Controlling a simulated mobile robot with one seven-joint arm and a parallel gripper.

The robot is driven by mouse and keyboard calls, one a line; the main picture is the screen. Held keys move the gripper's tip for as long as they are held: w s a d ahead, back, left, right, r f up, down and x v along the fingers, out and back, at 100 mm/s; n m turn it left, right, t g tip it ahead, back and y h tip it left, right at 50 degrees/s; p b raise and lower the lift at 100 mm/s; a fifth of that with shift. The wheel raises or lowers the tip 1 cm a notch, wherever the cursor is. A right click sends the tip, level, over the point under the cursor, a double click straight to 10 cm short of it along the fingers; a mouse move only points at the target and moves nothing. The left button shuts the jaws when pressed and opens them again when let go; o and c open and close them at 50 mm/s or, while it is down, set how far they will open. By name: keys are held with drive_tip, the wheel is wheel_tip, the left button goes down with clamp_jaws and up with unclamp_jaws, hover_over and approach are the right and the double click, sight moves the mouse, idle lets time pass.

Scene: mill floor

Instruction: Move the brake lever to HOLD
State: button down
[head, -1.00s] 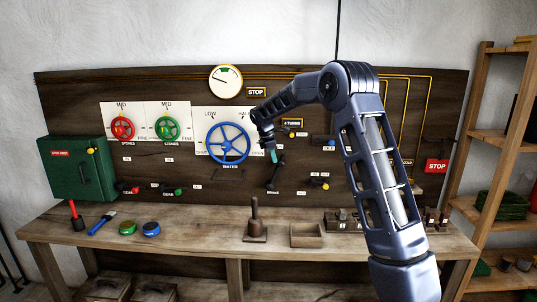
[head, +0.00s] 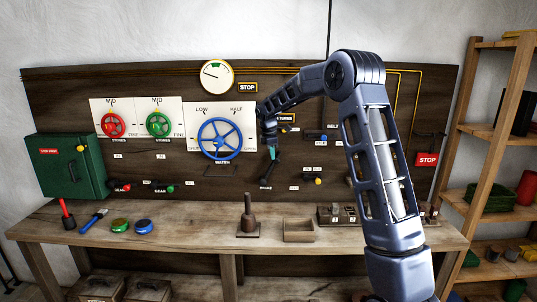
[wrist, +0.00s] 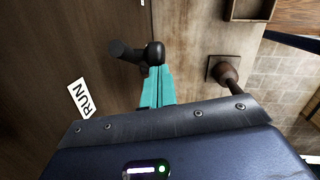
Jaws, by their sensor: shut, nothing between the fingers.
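The brake lever (head: 267,171) is a dark lever low on the wooden board, above a small label that seems to read BRAKE. In the wrist view the black lever (wrist: 122,50) ends in a rounded knob (wrist: 155,53) right at my fingertips. My gripper (head: 272,153) has teal fingers and is shut with nothing between them. The fingertips (wrist: 153,72) overlap the knob in the wrist view; I cannot tell whether they touch it. A white RUN label (wrist: 80,98) is left of the fingers. No HOLD label is readable.
The blue water wheel (head: 221,139) is left of my gripper. Other small levers with yellow (head: 318,181) and blue (head: 331,138) knobs are to the right. On the bench below stand a wooden-handled tool (head: 248,222) and an open box (head: 299,230).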

drive_tip(key=d+f+m+y, duration=0.1)
drive_tip(key=d+f+y, duration=1)
drive_tip(key=d+f, duration=0.1)
drive_tip(key=shift+d+f, duration=0.3)
drive_tip(key=shift+f, duration=0.5)
idle(0.4)
drive_tip(key=shift+s+d+f, duration=0.1)
drive_tip(key=shift+f, duration=0.1)
idle(0.4)
drive_tip(key=a+r+v, duration=0.1)
drive_tip(key=v, duration=1.2)
drive_tip(key=shift+s+r, duration=0.2)
drive_tip(key=shift+s, duration=0.05)
